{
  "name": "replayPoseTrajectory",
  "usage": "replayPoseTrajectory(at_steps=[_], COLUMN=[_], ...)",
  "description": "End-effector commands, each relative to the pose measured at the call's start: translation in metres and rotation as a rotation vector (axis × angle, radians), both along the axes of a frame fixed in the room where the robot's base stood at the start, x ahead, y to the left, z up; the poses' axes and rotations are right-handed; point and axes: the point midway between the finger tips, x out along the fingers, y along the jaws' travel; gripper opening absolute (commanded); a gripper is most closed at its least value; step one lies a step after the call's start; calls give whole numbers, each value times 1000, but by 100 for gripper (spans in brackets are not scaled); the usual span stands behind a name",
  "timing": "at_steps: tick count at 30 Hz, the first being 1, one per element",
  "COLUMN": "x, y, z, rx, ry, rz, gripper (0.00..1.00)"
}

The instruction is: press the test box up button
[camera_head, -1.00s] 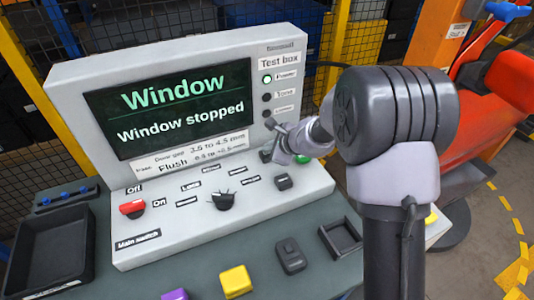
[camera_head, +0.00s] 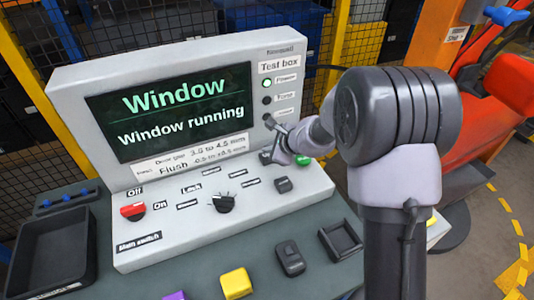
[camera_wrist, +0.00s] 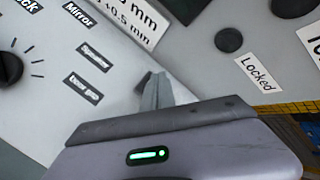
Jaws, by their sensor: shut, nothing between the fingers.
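The test box (camera_head: 185,215) is a pale console with a dark screen (camera_head: 168,110) that reads "Window" and "Window running". My gripper (camera_head: 272,150) is at the right side of its panel, just right of the screen's lower corner. In the wrist view, my gripper (camera_wrist: 155,90) is shut and empty, its fingertips down at the panel face. The up button is not seen clearly; the fingers and wrist cover that part of the panel. I cannot tell from the views whether the tips touch it.
A rotary selector (camera_head: 223,202) and a red main switch (camera_head: 133,210) are on the panel. A black tray (camera_head: 55,252), yellow block (camera_head: 236,282), dark small box (camera_head: 290,257) and empty square holder (camera_head: 340,241) lie on the bench. A mesh fence stands behind.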

Motion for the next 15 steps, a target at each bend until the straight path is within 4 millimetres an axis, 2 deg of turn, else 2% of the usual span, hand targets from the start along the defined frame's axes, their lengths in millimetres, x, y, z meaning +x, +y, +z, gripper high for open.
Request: replayPoseTrajectory(at_steps=[10, 15], x=[0, 0], y=[0, 0], z=[4, 17], rx=[0, -1], ry=[0, -2], rz=[0, 1], gripper=[0, 0])
